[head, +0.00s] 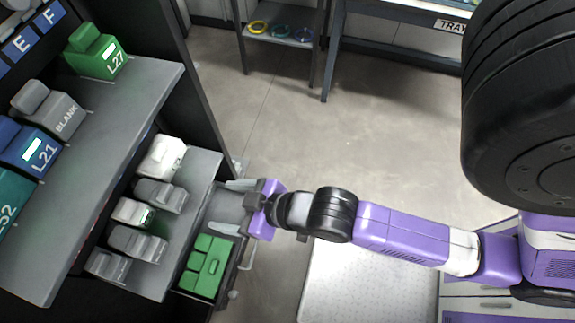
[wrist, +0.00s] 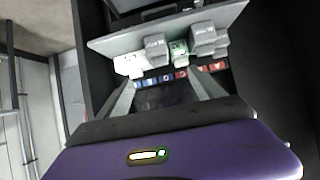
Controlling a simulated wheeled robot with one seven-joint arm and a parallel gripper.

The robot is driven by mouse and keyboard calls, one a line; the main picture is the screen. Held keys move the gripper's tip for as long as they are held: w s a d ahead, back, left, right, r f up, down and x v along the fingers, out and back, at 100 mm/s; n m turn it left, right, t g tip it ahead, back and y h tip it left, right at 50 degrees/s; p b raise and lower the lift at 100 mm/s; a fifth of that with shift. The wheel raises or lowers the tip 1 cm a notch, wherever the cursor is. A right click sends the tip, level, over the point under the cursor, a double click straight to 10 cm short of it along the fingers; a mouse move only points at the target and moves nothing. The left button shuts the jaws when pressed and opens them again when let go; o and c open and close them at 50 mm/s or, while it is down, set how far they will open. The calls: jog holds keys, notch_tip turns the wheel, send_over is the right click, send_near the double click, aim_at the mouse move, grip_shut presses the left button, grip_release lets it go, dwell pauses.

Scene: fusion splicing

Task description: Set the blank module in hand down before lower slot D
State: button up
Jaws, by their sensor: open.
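My gripper (head: 224,207) is open and empty in front of the lower shelf in the head view, its fingers reaching left toward the shelf edge. In the wrist view its two fingers (wrist: 165,92) are spread, with shelf tags and modules beyond them. In the wrist view a grey module (wrist: 156,49) stands ahead of the fingers. Slot D's letter is not readable.
White modules (head: 164,156) (head: 133,212) also stand on the lower shelf. A drawer with green modules (head: 207,266) sits below it. The upper shelf (head: 115,140) holds green L27 (head: 96,52), a grey BLANK (head: 50,108) and blue L21 (head: 31,146). Open floor lies right of the rack.

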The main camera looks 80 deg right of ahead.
jog(key=s+r+t, duration=0.3)
jog(key=s+r, duration=0.7)
jog(key=s, duration=0.4)
jog(key=shift+s+d, duration=0.15)
jog(key=shift+d, duration=0.25)
